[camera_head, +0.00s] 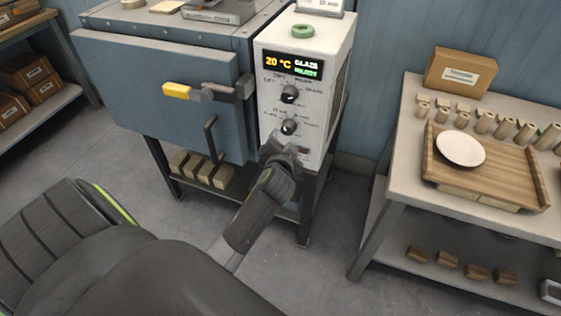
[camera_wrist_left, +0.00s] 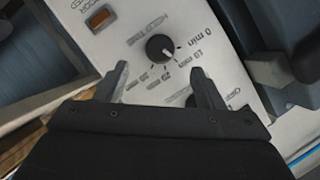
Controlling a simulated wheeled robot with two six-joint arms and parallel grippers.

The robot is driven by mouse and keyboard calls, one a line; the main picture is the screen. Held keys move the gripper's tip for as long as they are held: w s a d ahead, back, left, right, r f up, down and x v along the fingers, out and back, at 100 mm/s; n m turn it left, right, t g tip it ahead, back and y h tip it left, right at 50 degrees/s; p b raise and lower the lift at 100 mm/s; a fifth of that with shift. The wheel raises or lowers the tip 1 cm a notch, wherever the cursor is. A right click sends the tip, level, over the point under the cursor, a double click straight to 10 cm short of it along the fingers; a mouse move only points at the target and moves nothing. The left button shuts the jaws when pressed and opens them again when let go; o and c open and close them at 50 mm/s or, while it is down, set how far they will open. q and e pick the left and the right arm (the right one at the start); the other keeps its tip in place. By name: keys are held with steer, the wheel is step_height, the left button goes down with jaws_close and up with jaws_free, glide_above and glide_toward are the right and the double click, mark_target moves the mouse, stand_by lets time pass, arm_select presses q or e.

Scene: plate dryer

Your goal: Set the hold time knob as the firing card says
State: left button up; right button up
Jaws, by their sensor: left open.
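The hold time knob (camera_head: 289,126) is the lower dark round knob on the kiln's white control panel (camera_head: 312,83). My left gripper (camera_head: 283,150) is just below it, pointing at the panel. In the left wrist view the hold time knob (camera_wrist_left: 160,47) lies just beyond the open fingertips (camera_wrist_left: 160,76), apart from both. Its printed scale, including "0 min", appears turned over; a pale mark on the knob faces the scale side, exact setting unclear. A white card or stand (camera_head: 321,5) on the panel is cut off at the top, its text unreadable. My right gripper is out of view.
The upper knob (camera_head: 290,94) sits above, under a display (camera_head: 293,66) reading 20 °C. An orange switch (camera_wrist_left: 98,18) is near the knob. A table (camera_head: 405,165) with a wooden tray (camera_head: 530,183) stands right.

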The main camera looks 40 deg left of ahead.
arm_select(q)
steer(key=v, duration=0.9)
steer(key=shift+s+d, duration=0.2)
steer(key=shift+s, duration=0.05)
steer(key=s+d+f+g+h, duration=0.2)
steer(key=s+f+g, duration=0.15)
steer(key=f, duration=1.25)
steer(key=s+d+f+g+h, duration=0.1)
steer(key=s+f+g+h, duration=0.3)
steer(key=f, duration=1.2)
steer(key=s+a+f+n+g, duration=0.1)
steer(key=s+f, duration=0.5)
steer(key=s, duration=0.4)
steer(key=s+a+f+n+g, duration=0.1)
steer(key=s+f, duration=0.5)
steer(key=s, duration=0.5)
steer(key=s+a+f+n+g, duration=0.1)
steer(key=s+f+g, duration=0.1)
steer(key=s+f, duration=0.4)
steer(key=s, duration=0.4)
steer(key=shift+s+a+f, duration=0.35)
steer(key=shift+f, duration=0.05)
steer(key=shift+w, duration=0.1)
